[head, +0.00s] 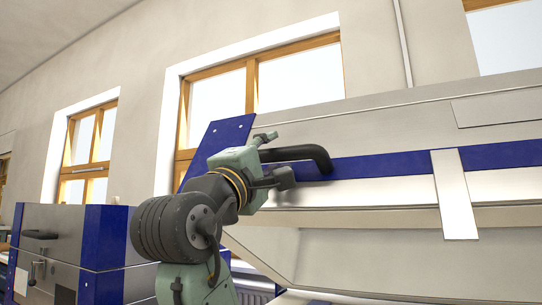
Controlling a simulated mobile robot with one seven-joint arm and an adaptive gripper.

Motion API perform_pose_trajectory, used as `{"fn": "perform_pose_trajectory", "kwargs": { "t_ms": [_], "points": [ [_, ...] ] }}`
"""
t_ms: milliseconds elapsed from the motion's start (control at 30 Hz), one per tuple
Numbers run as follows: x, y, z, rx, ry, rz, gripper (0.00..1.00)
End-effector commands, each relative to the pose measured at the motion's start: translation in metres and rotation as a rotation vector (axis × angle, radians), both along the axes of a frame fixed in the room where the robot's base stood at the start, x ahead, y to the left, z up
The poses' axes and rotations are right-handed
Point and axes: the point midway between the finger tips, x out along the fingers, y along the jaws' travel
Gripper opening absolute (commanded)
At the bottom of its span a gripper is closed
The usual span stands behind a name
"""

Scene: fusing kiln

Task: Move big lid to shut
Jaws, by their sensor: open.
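The big lid (390,131) is a large silver-grey kiln lid with a blue band, filling the right half of the head view. It is raised and tilted, with an opening showing under its lower edge. A dark handle (319,155) sticks out from the blue band near the lid's left end. My gripper (277,160) is open at the handle's left part, with one finger above and one below in the picture. I cannot tell whether it touches the handle. My arm hides part of the lid's left end.
A smaller silver and blue kiln unit (60,236) with a dark handle and a latch stands at the left. A flat metal strip (455,195) hangs from the lid's front at the right. The wall behind has wood-framed windows (218,105).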

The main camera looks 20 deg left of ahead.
Motion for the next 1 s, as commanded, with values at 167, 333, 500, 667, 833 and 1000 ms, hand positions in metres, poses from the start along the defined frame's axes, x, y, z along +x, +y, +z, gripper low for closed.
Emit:
{"fn": "perform_pose_trajectory", "kwargs": {
  "t_ms": [167,333,500,667,833,1000],
  "points": [
    [-0.001,0.000,-0.001,0.000,0.000,0.000,0.41],
    [-0.017,0.001,-0.009,-0.001,-0.002,0.001,0.41],
    [-0.050,0.002,-0.026,0.001,-0.004,0.002,0.41],
    [-0.078,0.003,-0.042,-0.001,-0.002,0.001,0.41],
    [-0.098,0.004,-0.053,0.001,-0.001,0.000,0.41],
    [-0.106,0.004,-0.057,0.000,0.000,0.001,0.41]
  ]
}}
